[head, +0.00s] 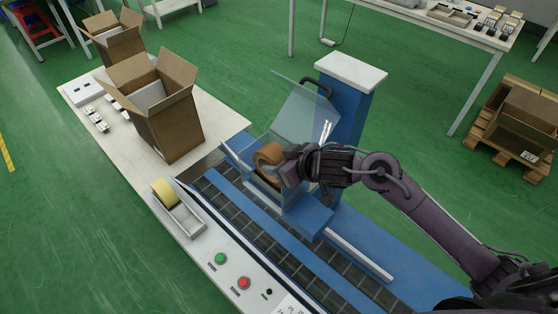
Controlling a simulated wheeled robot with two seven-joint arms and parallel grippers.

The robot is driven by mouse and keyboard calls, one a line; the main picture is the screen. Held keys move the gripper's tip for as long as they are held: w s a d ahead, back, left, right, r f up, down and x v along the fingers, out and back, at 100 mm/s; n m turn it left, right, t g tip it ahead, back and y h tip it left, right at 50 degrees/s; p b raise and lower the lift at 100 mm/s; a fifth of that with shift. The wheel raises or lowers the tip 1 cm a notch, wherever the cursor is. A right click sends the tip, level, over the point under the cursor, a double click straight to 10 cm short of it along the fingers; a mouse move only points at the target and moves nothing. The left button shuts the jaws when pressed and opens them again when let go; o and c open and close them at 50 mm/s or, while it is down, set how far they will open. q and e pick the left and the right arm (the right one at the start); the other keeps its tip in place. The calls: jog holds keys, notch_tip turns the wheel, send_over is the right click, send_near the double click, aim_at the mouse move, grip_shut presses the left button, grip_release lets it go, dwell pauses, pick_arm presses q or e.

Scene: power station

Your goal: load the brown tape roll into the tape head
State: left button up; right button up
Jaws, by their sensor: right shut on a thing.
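The brown tape roll (269,161) is held upright at the blue tape head (304,209) of the machine, under the raised clear cover (300,107). My right gripper (289,169) is shut on the roll, at its right side. The fingers partly hide the roll, and I cannot tell whether it sits on a spindle or is only held there. My left gripper is not in view.
Green (221,258) and red (244,283) buttons lie on the front panel. An open carton (172,124) stands on the white table. A blue post (347,105) rises behind the cover.

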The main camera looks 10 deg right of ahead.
jog(key=shift+s+f, duration=0.1)
jog(key=shift+f, duration=0.65)
jog(key=o, duration=1.2)
jog(key=shift+r, duration=0.15)
notch_tip(320, 180, up, 14)
jog(key=p, duration=1.5)
